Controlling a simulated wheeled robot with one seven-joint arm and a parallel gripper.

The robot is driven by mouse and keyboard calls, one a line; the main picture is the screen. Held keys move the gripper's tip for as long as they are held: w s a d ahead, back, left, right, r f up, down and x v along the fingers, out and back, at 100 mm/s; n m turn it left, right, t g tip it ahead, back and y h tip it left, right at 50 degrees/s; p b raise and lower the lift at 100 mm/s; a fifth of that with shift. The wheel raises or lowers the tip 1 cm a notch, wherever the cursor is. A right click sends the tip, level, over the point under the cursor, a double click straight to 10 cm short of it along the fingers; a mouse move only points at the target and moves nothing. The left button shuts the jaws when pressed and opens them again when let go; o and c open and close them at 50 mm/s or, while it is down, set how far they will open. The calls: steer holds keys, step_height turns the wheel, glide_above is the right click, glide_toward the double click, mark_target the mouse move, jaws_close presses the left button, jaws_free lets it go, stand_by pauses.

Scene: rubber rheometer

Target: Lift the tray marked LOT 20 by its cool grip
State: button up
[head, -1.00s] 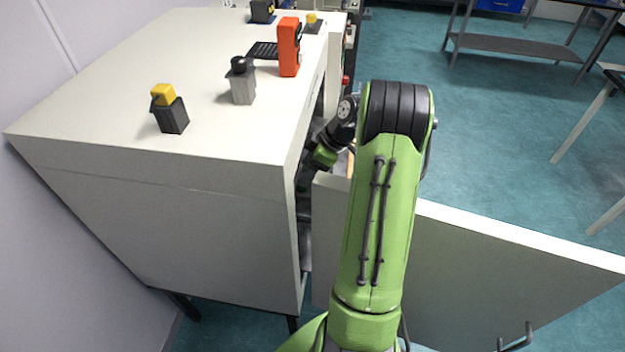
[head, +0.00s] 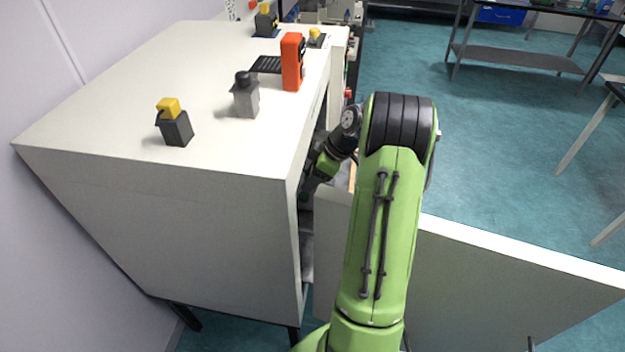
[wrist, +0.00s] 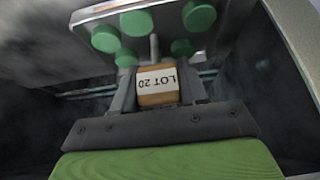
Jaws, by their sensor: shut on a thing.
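The tray (wrist: 228,25) shows in the wrist view as a grey metal plate bearing several green round pieces (wrist: 138,22). A tan grip block (wrist: 158,97) with a white LOT 20 label, upside down in the picture, joins it by a thin stem. My gripper (wrist: 158,85) is shut on this block, one finger on each side. In the head view the gripper and tray are hidden inside the white cabinet (head: 230,225), behind my arm.
The cabinet door (head: 480,285) stands open to the right of my arm. In the wrist view, rack bars (wrist: 90,90) run beside the fingers, and a pale wall edge (wrist: 290,40) is close on the right. Several small items, including an orange device (head: 292,62), stand on the cabinet top.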

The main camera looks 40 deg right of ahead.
steer(key=s+d+r+p, duration=0.1)
steer(key=s+d+p, duration=0.5)
steer(key=s+d, duration=0.3)
steer(key=s+d+p, duration=0.5)
steer(key=s+d, duration=0.5)
steer(key=s, duration=0.6)
steer(key=shift+s+d+r+p, duration=0.2)
steer(key=shift+d+r+p, duration=0.05)
steer(key=shift+r+p, duration=0.15)
